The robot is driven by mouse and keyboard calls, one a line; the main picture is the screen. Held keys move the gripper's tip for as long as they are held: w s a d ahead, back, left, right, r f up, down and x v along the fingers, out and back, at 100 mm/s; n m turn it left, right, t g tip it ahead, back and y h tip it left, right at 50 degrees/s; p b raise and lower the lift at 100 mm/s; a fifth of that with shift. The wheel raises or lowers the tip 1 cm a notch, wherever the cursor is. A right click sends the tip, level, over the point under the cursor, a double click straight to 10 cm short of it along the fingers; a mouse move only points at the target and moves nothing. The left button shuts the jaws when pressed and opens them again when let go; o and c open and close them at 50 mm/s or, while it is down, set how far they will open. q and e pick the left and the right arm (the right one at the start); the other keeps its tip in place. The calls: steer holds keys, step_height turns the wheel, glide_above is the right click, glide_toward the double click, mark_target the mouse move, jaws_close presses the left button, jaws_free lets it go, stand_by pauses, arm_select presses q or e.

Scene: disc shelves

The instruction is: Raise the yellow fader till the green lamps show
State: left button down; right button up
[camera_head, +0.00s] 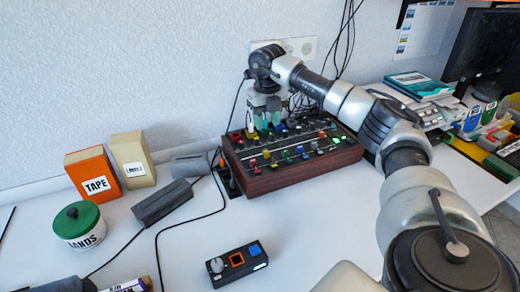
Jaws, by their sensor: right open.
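The mixer (305,175), a wood-sided console with rows of coloured knobs and fader caps, sits on the white desk against the wall. I cannot tell which is the yellow fader. A small green light (336,140) shows on the right part of the panel. My right gripper (264,124) is open, pointing down over the mixer's back left part, close above the controls. It hides some of them, and contact cannot be told. My left gripper is out of view.
A small black control box (237,264) lies in front. Left stand a green-lidded tin (79,224), an orange TAPE box (93,173), a cream box (132,159) and a dark adapter (161,202) with cables. My right arm crosses the right side.

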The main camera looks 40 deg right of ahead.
mark_target(266, 151)
step_height(266, 151, down, 9)
steer(key=shift+r, duration=0.1)
steer(key=shift+f, duration=0.8)
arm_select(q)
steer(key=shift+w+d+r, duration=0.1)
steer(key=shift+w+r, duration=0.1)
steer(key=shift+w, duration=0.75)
arm_select(e)
steer(key=c, duration=0.7)
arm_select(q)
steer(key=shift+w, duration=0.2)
arm_select(e)
jaws_close()
